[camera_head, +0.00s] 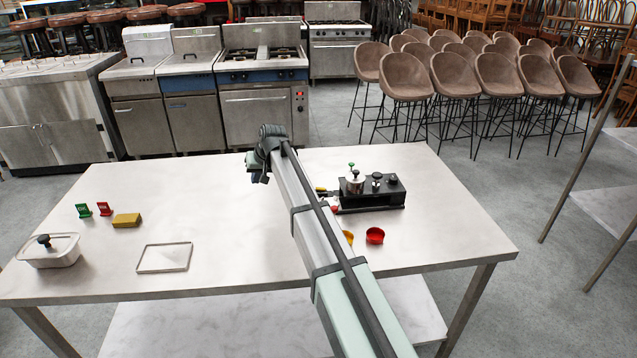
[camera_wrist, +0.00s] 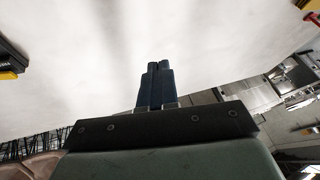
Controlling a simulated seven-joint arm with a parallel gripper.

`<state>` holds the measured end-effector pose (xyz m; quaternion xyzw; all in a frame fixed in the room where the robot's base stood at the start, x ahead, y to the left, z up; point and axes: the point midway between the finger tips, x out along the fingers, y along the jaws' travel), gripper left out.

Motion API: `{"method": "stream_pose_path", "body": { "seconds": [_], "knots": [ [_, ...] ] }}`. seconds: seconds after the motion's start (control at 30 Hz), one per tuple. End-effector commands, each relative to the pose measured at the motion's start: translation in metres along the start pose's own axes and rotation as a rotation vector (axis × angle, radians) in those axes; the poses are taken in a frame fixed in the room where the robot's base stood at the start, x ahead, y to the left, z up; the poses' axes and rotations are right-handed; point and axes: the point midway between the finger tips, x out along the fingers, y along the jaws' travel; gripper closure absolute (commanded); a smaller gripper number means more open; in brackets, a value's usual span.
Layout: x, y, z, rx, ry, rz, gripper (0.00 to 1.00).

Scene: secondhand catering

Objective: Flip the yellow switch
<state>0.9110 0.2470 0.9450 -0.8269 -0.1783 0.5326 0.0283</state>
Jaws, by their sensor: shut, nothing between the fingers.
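A black unit (camera_head: 370,194) with knobs and a metal pot-like part stands on the table, right of my arm. A small yellow part (camera_head: 321,190) shows at its left end, partly hidden by my arm; I cannot tell if it is the switch or which way it is set. In the wrist view, a dark object with a yellow strip (camera_wrist: 8,76) is cut off at the left edge. My gripper (camera_wrist: 160,66) is shut and empty, its blue fingers together over bare tabletop. In the head view my gripper (camera_head: 264,178) is left of the unit, apart from it.
A red cup (camera_head: 375,236) and a partly hidden yellow cup (camera_head: 349,238) stand before the unit. A yellow block (camera_head: 126,220), green stand (camera_head: 83,210), red stand (camera_head: 104,208), lidded white container (camera_head: 50,256) and flat tray (camera_head: 146,269) lie left. The table's middle is clear.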

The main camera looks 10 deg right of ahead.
Motion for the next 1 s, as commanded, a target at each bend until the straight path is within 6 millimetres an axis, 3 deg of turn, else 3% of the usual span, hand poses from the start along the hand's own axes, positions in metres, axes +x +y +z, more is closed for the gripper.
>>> {"method": "stream_pose_path", "body": {
  "seconds": [0.03,0.2,0.3,0.4,0.53,0.67,1.0],
  "knots": [
    [-0.015,0.032,-0.010,0.023,-0.010,0.034,1.00],
    [-0.062,0.120,-0.019,0.090,-0.064,0.141,1.00],
    [-0.086,0.160,-0.019,0.126,-0.091,0.189,1.00],
    [-0.104,0.187,-0.018,0.152,-0.111,0.222,1.00],
    [-0.115,0.204,-0.017,0.171,-0.126,0.244,1.00],
    [-0.112,0.210,-0.015,0.175,-0.130,0.249,1.00],
    [-0.062,0.221,-0.007,0.174,-0.131,0.248,1.00]
  ]
}}
